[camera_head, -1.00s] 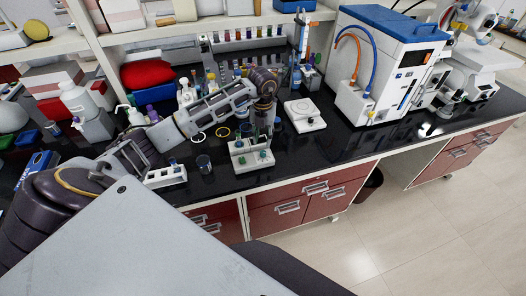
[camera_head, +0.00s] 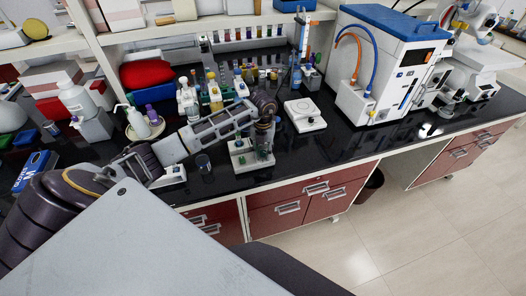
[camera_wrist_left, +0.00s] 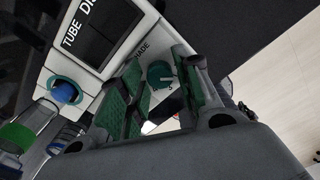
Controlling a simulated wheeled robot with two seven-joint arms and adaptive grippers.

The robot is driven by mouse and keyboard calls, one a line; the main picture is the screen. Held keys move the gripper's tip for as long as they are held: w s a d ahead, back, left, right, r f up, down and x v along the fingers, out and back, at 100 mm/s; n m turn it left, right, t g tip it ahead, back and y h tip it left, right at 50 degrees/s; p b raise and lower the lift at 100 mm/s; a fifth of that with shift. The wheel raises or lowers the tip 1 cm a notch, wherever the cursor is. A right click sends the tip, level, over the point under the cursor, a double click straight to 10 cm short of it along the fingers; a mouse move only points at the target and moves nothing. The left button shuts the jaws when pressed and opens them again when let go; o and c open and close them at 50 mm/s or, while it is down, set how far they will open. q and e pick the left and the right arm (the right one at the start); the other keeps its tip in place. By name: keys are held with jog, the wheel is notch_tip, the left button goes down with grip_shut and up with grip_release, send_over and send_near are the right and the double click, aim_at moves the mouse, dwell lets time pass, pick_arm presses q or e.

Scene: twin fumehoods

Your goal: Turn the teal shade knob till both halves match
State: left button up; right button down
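The teal shade knob (camera_wrist_left: 160,73) is on the face of a white device (camera_wrist_left: 62,58), beside lettering that partly reads "SHADE". In the left wrist view my left gripper (camera_wrist_left: 158,84) is open, with its green-padded fingers on either side of the knob. I cannot tell whether they touch it. In the head view the left gripper (camera_head: 264,143) points down over the white device (camera_head: 239,146), hiding part of it. A dark panel (camera_wrist_left: 98,28) beside the lettering "TUBE DI" is cut off by the frame, and the two halves cannot be made out. My right gripper is out of view.
A blue-topped part in a teal ring (camera_wrist_left: 64,91) is on the same device. A small dark beaker (camera_head: 204,164) and a white rack (camera_head: 170,176) are to its left.

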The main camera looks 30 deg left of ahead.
pick_arm(q)
jog(key=shift+c, duration=0.5)
grip_shut()
